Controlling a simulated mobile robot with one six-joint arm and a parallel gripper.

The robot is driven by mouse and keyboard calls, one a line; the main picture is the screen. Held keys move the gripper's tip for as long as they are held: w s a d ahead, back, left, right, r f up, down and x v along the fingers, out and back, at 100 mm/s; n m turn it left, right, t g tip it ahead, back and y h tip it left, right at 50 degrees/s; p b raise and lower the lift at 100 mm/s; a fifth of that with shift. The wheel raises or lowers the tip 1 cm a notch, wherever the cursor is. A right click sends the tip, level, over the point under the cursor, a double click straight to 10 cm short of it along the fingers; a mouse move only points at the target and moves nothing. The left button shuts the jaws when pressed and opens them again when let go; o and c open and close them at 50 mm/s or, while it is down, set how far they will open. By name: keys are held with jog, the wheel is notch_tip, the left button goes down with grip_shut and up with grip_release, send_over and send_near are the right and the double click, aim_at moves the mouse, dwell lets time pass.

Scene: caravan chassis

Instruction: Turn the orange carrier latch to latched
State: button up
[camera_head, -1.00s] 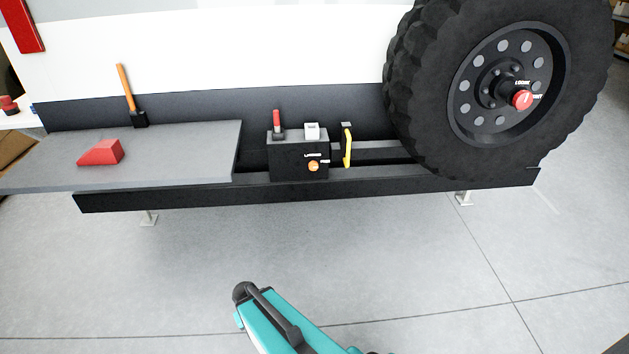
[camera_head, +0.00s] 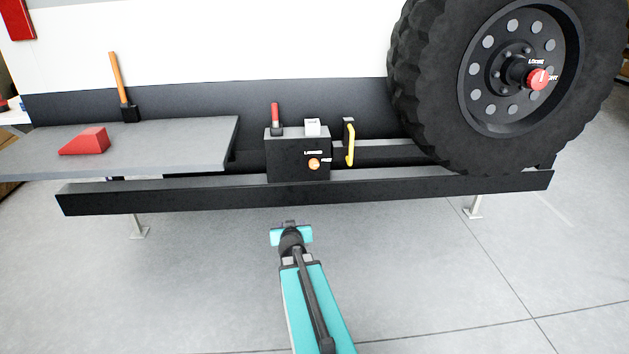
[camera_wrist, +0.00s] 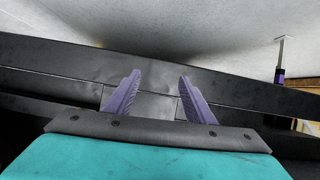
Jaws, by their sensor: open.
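The orange carrier latch (camera_head: 314,164) is a small round knob on the front face of a black box (camera_head: 284,158) standing on the chassis beam. White labels sit above it and to its right; they are too small to read surely, and so is the knob's pointing. My teal arm reaches up from below, its end below the box and apart from the knob. In the wrist view my gripper (camera_wrist: 159,80) shows two purple fingers spread apart with nothing between them. Dark beam surfaces lie beyond the fingers. The orange knob is not visible in the wrist view.
A red-handled lever (camera_head: 275,117) and a white block (camera_head: 312,127) are on top of the box. A yellow handle (camera_head: 350,146) stands right of it. The spare wheel (camera_head: 430,90) is at right, a grey shelf (camera_head: 150,145) at left. Floor in front is clear.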

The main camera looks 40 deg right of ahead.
aim_at(314, 166)
jog(key=s+d+r+t+h+b, duration=0.2)
jog(key=d+r+b, duration=0.5)
jog(key=d+r, duration=0.4)
jog(key=shift+r+t+h, duration=0.5)
jog(key=shift+t+h, duration=0.1)
jog(key=shift+t, duration=0.5)
jog(key=shift+d, duration=0.1)
jog(key=shift+b+x, duration=0.85)
jog(key=shift+x, duration=5.95)
jog(key=c, duration=1.1)
jog(key=shift+o, duration=0.2)
